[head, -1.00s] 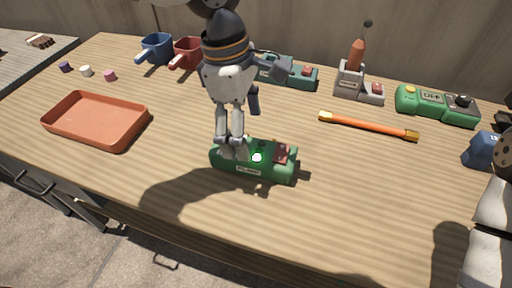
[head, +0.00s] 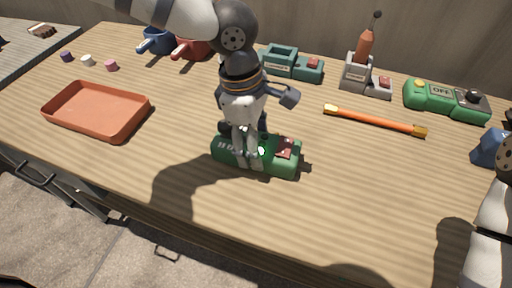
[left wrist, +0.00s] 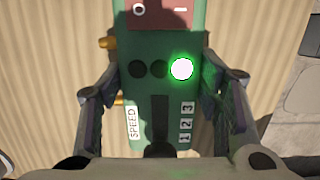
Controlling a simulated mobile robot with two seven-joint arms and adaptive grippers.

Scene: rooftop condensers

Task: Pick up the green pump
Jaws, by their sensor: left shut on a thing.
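The green pump (head: 283,160) lies on the wooden table near the front middle, with a red switch block at its right end. In the left wrist view the pump (left wrist: 158,50) shows a lit green-white lamp, two dark lamps, a SPEED label and the numbers 1, 2, 3. My left gripper (head: 248,157) reaches down from above and is shut on the pump, with a finger on each side of its body. In the left wrist view the left gripper (left wrist: 160,115) straddles the pump. I cannot tell if the pump is off the table. My right gripper is not in view.
An orange tray (head: 60,117) is at the left. A blue scoop (head: 155,42), a red scoop (head: 192,48), a teal device (head: 308,72), a grey device (head: 357,76) and a green OFF box (head: 440,97) stand behind. An orange rod (head: 375,121) lies to the right. The front table is clear.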

